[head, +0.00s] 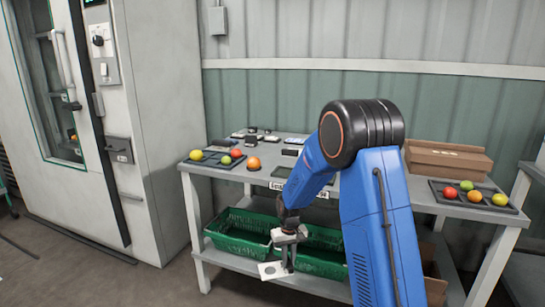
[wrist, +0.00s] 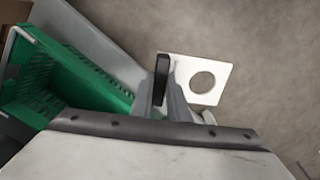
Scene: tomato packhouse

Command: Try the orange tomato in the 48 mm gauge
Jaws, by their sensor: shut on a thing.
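My gripper (head: 287,262) is shut on a white flat gauge plate (head: 264,275) with one round hole, held low in front of the table. The gauge also shows in the wrist view (wrist: 222,78), above the floor and beyond the fingers (wrist: 170,88); its size marking cannot be read. An orange tomato (head: 253,163) sits alone on the table top, just right of the left tray. Another orange tomato (head: 474,196) lies in the right tray. Both are behind and above my gripper in the head view.
The table (head: 218,182) carries a left tray (head: 209,163), a right tray (head: 448,201), a cardboard box (head: 446,160) and several small dark items. Green crates (head: 238,246) stand on its lower shelf, close behind my gripper; one shows in the wrist view (wrist: 105,92). Floor in front is clear.

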